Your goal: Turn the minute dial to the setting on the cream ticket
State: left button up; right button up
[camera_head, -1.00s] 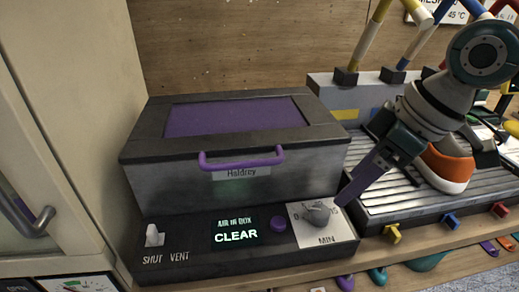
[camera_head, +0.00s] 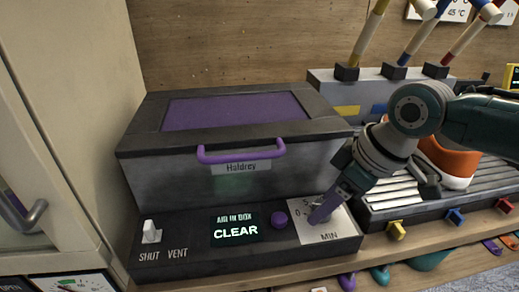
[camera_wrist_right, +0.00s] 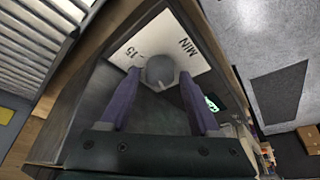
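The minute dial (camera_head: 314,203) is a grey knob on a white plate marked MIN (camera_head: 328,236), at the right end of the dark control panel. My right gripper (camera_head: 322,214) reaches down to the dial and partly hides it in the head view. In the right wrist view, its two purple fingers (camera_wrist_right: 159,76) stand on either side of the knob (camera_wrist_right: 160,68), with slight gaps showing, so it looks open around the knob. The plate shows a 15 mark there. I cannot make out a cream ticket. My left gripper is not in view.
The panel also has a purple button (camera_head: 280,219), a CLEAR display (camera_head: 235,229) and a SHUT/VENT switch (camera_head: 151,232). A lidded box (camera_head: 170,185) with a purple handle stands behind it. An orange-and-white sneaker (camera_head: 450,160) rests on a ribbed rack (camera_head: 385,207) at right.

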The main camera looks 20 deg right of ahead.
grip_shut()
dwell(0.4)
